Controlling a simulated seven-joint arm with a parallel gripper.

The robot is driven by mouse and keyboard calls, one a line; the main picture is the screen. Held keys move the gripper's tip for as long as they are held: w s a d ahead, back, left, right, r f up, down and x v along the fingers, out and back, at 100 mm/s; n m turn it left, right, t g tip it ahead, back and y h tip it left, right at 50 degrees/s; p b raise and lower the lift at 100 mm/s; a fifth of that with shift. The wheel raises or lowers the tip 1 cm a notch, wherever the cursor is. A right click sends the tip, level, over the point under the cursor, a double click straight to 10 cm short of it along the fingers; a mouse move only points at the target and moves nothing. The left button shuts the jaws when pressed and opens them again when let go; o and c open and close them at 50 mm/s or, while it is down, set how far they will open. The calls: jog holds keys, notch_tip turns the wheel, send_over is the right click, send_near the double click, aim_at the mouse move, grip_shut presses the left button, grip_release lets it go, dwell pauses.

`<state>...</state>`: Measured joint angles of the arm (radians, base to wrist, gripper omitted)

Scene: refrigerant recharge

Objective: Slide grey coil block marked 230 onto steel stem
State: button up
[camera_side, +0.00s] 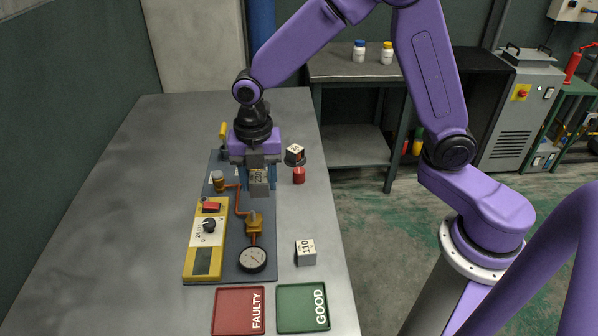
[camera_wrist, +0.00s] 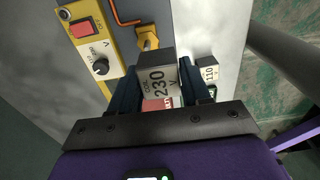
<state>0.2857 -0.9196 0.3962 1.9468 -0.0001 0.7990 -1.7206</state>
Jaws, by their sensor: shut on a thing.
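The grey coil block (camera_side: 259,188) is marked 230; its label also reads COIL and V in the wrist view (camera_wrist: 159,84). My gripper (camera_side: 259,170) is shut on the block and holds it in the air over the dark panel. The steel stem (camera_side: 253,215) stands on the brass valve body, below the block and nearer the front in the side view. The block appears apart from the stem. In the wrist view the brass valve (camera_wrist: 148,40) shows just beyond the block, and the stem itself is hard to make out there.
A yellow meter (camera_side: 205,240) lies left of the valve and a round gauge (camera_side: 252,259) sits in front. A block marked 110 (camera_side: 305,252), a red cylinder (camera_side: 299,175) and another marked block (camera_side: 294,154) stand right. Red FAULTY (camera_side: 230,309) and green GOOD (camera_side: 294,309) pads lie in front.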

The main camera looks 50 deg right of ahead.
jog(key=shift+w+a+f, duration=0.2)
jog(key=shift+w+a, duration=0.5)
jog(key=shift+a, duration=0.05)
jog(key=shift+a+f, duration=0.1)
jog(key=shift+f, duration=2.15)
jog(key=shift+f, duration=1.85)
jog(key=o, duration=1.4)
jog(key=shift+w+r, duration=0.1)
jog(key=shift+r, duration=3.4)
